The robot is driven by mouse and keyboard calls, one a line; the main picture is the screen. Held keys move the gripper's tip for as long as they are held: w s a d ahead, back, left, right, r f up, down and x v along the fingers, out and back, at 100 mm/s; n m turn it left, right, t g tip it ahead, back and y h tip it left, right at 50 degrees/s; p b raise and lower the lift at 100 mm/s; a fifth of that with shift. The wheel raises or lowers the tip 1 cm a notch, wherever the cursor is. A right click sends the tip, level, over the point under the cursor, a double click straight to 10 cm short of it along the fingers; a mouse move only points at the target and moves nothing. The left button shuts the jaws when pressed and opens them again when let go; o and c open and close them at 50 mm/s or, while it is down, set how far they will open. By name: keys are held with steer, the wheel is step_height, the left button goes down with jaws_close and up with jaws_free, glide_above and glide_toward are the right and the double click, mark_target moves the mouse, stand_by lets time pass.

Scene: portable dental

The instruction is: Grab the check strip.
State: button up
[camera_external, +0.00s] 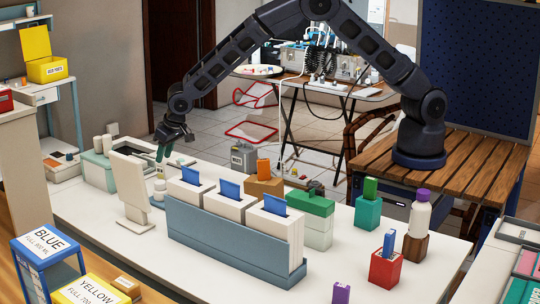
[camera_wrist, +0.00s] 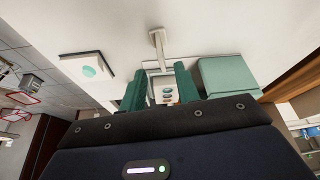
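My gripper (camera_external: 165,152) hangs over the far left part of the white counter, beyond the white upright panel. In the wrist view its two green fingers (camera_wrist: 160,88) stand apart, open. A small pale piece with dark oval marks (camera_wrist: 167,92) shows between and beyond them; I cannot tell whether it is the check strip. No contact is visible. In the external view a small white round item (camera_external: 160,187) stands below my gripper. Blue strips (camera_external: 229,189) stand upright in three white boxes (camera_external: 232,207) right of my gripper. No label identifies the check strip.
The white upright panel (camera_external: 130,188) stands near my gripper, with the blue-grey rack (camera_external: 220,240) to its right. A teal box (camera_wrist: 228,76) lies right of my fingers in the wrist view. A white square with a teal disc (camera_wrist: 87,68) lies left.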

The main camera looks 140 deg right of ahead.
mark_target(159, 168)
steer(key=shift+x, duration=3.35)
steer(key=shift+w+d, duration=0.1)
steer(key=shift+w, duration=0.05)
steer(key=shift+c, duration=0.4)
steer(key=shift+r, duration=0.1)
jaws_close()
